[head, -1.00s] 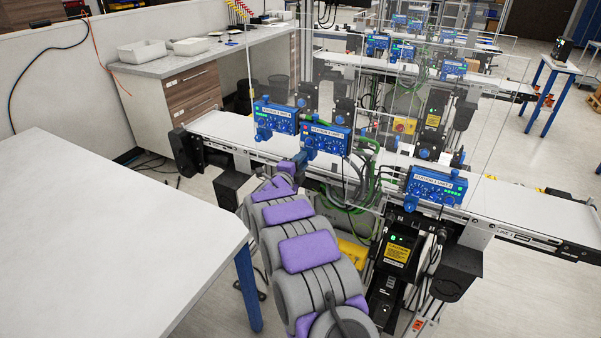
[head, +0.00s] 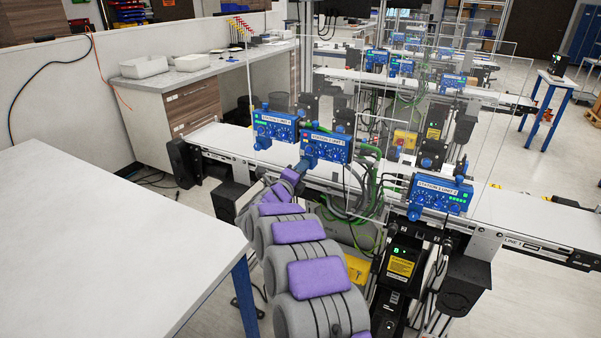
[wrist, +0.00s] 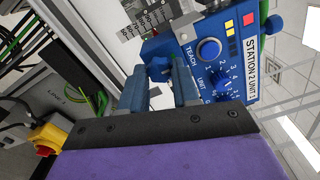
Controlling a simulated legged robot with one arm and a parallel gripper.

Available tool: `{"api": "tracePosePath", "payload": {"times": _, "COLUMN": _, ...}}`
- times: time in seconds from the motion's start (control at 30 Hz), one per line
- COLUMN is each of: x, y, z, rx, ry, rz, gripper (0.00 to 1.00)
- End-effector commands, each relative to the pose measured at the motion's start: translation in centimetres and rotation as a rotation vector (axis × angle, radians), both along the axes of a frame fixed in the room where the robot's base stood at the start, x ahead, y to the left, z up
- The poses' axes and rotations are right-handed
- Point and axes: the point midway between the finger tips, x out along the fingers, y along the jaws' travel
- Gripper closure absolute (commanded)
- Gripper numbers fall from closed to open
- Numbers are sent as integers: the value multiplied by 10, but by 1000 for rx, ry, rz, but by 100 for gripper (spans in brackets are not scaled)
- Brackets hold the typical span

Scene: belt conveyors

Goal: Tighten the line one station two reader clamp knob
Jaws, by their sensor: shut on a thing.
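The reader (head: 326,146), a blue box with dials and a lit indicator, stands on the line's near rail in the middle of the head view. In the wrist view the reader (wrist: 222,55) is labelled "STATION 2 UNIT 1", with a round blue button and a dial. My gripper (head: 302,169) reaches the reader's lower left side. In the wrist view the two blue-grey fingers of my gripper (wrist: 159,84) are shut on the blue clamp knob (wrist: 158,68), which shows between them. The fingers partly hide the knob, and its tightness cannot be seen.
Similar blue units stand left (head: 275,127) and right (head: 440,193) on the same conveyor (head: 225,138). A clear guard panel (head: 400,110) rises behind. A white table (head: 110,240) is at left. Cables and a black control box (head: 400,268) sit below the belt.

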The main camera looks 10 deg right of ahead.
Motion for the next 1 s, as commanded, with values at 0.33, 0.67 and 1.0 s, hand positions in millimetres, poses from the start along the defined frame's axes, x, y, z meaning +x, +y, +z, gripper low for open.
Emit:
{"api": "tracePosePath", "payload": {"times": 0.33, "x": -1, "y": -1, "z": -5, "rx": 3, "ry": 8, "rz": -2, "gripper": 58}}
{"api": "tracePosePath", "payload": {"times": 0.67, "x": -1, "y": -1, "z": -2, "rx": 1, "ry": 3, "rz": -1, "gripper": 44}}
{"api": "tracePosePath", "payload": {"times": 1.0, "x": -22, "y": 17, "z": -1, "rx": 0, "ry": 7, "rz": 3, "gripper": 44}}
